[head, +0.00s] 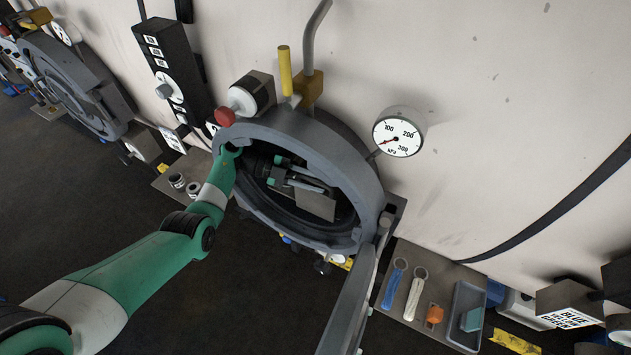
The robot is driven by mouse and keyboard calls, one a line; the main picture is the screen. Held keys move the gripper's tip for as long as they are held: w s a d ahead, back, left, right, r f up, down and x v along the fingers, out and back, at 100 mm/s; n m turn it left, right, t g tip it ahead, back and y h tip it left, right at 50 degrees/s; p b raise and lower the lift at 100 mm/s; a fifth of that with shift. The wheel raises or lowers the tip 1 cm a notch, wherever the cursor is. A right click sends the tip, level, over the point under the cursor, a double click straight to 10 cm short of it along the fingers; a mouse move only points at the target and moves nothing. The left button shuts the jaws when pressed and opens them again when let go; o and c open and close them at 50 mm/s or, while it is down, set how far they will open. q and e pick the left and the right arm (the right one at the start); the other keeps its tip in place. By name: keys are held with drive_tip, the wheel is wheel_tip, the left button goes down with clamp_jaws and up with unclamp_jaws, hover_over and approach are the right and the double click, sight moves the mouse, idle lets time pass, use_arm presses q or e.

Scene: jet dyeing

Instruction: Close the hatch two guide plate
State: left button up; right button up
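The round grey hatch (362,178) is open in the head view, with its door (348,305) swung out toward the lower right. My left arm reaches through the opening. My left gripper (325,187) is inside the hatch, its dark fingers pointing right. A flat grey plate (316,206), which looks like the guide plate, is just below the fingertips inside the opening. I cannot tell whether the fingers touch it or how far apart they are. The plate's far edge and mounting are hidden in the dark interior. My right gripper is not in view.
A yellow handle (285,70) and a pressure gauge (398,137) sit by the hatch rim. A shelf at the lower right holds blue (394,286) and white (414,296) tools and a grey tray (466,315). Another hatch (75,85) stands at the upper left.

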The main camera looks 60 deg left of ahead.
use_arm(q)
drive_tip(key=shift+o, duration=0.8)
drive_tip(key=shift+r, duration=0.3)
wheel_tip(320, 180, up, 3)
drive_tip(key=shift+f+p, duration=0.1)
drive_tip(key=shift+p, duration=0.55)
drive_tip(key=s+d+r+p, duration=0.3)
drive_tip(key=s+d+r, duration=0.6)
drive_tip(key=s, duration=0.1)
drive_tip(key=shift+s+r+p, duration=0.3)
drive_tip(key=shift+s+r, duration=0.05)
drive_tip(key=shift+d, duration=0.1)
